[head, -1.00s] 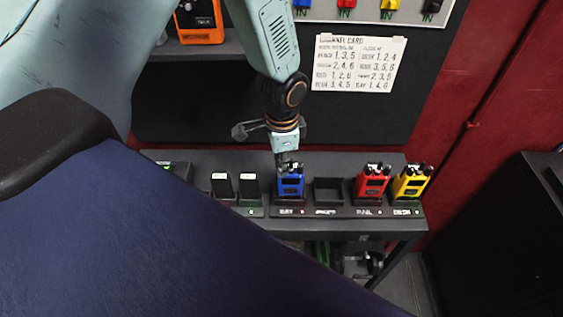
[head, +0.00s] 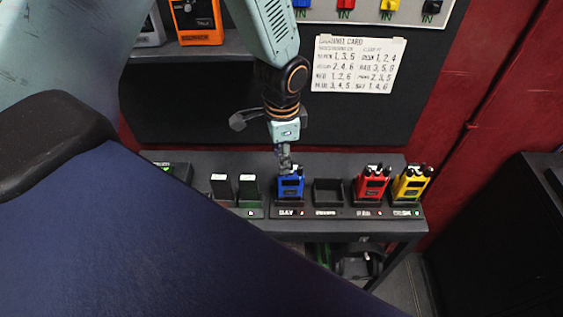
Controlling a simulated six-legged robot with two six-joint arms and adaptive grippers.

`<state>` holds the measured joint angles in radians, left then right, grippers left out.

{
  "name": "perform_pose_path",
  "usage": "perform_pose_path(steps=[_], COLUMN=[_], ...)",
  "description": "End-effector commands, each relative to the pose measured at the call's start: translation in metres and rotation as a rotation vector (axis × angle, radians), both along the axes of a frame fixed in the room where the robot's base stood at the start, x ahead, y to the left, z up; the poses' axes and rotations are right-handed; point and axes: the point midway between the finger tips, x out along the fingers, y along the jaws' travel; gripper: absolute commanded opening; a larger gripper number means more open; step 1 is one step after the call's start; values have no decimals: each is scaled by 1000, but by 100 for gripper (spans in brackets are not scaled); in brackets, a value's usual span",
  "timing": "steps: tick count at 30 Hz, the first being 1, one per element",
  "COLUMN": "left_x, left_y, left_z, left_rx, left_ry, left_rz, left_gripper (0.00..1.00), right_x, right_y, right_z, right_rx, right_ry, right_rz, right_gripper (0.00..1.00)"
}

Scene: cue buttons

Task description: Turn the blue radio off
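The blue radio (head: 291,187) stands upright in a dock slot on the dark shelf, with a small red light by its label. My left gripper (head: 285,168) points down right at the top of the blue radio, at its knobs. Its fingers look close together, but they are small and I cannot tell whether they touch the radio or grip a knob. The gripper hides part of the radio's top. My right gripper is not in view.
A red radio (head: 372,183) and a yellow radio (head: 410,184) stand to the right, past an empty slot (head: 328,192). Black battery packs (head: 249,188) stand to the left. A card (head: 358,64) hangs on the dark panel behind. An orange device (head: 196,20) sits on the upper shelf.

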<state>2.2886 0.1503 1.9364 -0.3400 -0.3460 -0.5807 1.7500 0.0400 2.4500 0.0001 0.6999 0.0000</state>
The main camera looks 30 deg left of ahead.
Motion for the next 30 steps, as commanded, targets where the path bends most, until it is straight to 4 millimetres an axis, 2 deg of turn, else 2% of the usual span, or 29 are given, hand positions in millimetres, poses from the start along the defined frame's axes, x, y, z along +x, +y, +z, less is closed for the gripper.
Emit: perform_pose_path(steps=[1,6,12,18,30], left_x=[1,0,-1,-2,-2], left_y=[0,-1,-1,-1,-2], left_z=[13,47,78,89,89], left_rx=[-1,-1,-1,0,0], left_ry=[-5,-5,-4,0,0], left_rz=[1,0,1,0,0], left_gripper=[38,38,38,38,38], right_x=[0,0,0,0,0], right_y=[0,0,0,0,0], right_z=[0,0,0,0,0], right_rx=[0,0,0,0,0], right_ry=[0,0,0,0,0], right_rz=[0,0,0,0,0], right_gripper=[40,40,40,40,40])
